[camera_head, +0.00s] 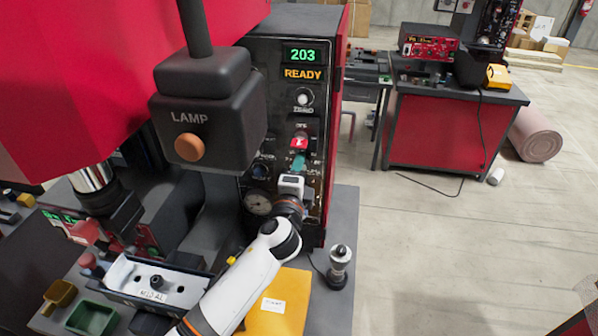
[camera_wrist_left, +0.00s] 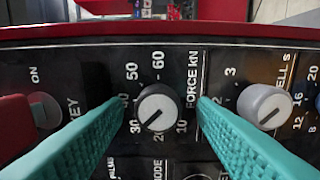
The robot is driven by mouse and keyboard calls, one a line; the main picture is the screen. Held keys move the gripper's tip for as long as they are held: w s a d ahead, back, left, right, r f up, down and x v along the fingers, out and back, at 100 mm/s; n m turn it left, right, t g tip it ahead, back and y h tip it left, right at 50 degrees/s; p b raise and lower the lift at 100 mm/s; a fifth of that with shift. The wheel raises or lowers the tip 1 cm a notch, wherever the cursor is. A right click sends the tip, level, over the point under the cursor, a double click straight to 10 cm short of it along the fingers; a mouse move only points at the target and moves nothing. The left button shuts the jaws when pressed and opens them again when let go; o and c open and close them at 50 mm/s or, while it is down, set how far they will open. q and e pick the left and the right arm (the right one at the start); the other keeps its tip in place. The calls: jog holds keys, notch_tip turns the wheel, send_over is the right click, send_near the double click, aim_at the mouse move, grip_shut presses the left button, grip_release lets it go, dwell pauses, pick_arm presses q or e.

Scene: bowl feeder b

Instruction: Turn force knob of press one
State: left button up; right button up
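The force knob (camera_wrist_left: 155,107) is a round black knob with a pale face, in the middle of the left wrist view. A scale from 10 to 60 marked FORCE kN surrounds it. My left gripper (camera_head: 297,165) is at the control panel of the press in the head view, and its body hides the force knob there. In the left wrist view, the teal fingers of the left gripper (camera_wrist_left: 162,100) are open, one on each side of the knob, with visible gaps to it. I cannot tell how deep the tips reach. My right gripper is not in view.
The control panel (camera_head: 270,120) reads 203 and READY. A grey dwell knob (camera_wrist_left: 265,106) sits right of the force knob, and a red key switch (camera_wrist_left: 18,125) left of it. A lamp box (camera_head: 215,105) hangs close in front of the panel. Open floor lies to the right.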

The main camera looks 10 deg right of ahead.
pick_arm(q)
jog(key=b+v, duration=0.2)
jog(key=v, duration=1)
dwell(0.5)
